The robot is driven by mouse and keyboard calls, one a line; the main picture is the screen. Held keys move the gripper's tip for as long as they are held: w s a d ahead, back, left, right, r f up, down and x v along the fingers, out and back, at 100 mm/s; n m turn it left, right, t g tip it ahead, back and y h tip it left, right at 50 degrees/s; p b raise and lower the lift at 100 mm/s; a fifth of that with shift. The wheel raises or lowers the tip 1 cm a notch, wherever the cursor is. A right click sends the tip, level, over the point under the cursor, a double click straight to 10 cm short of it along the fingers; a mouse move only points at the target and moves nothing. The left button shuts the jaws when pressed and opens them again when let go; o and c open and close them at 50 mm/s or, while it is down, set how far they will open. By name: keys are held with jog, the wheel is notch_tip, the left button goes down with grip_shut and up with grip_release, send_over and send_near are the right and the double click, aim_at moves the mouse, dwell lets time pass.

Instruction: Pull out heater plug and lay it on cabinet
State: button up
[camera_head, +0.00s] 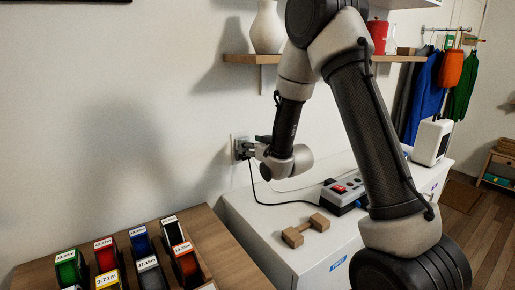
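A dark plug (242,150) sits at the wall outlet (234,139), above the white cabinet (250,228). A black cord (253,185) hangs from it and runs across the cabinet top. My gripper (252,146) is at the plug, with its fingers pointing left toward the wall. The fingers are small, dark and overlap the plug, so I cannot tell whether they close on it. A white box-shaped device (432,142), possibly the heater, stands at the cabinet's far right end.
On the cabinet are a wooden dumbbell-shaped block (306,230) and a grey-black box with a red switch (343,196). A wooden shelf (238,59) with a white vase (267,28) is above. A wooden table (215,238) with several coloured spools is at lower left.

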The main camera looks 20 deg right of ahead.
jog(key=shift+x, duration=1.45)
grip_shut()
jog(key=shift+s+d, duration=0.1)
jog(key=shift+s, duration=0.1)
jog(key=v, duration=0.3)
jog(key=shift+s+f, duration=0.15)
jog(key=shift+f, duration=0.05)
jog(key=shift+r+g, duration=0.1)
jog(key=shift+g, duration=0.2)
dwell(0.3)
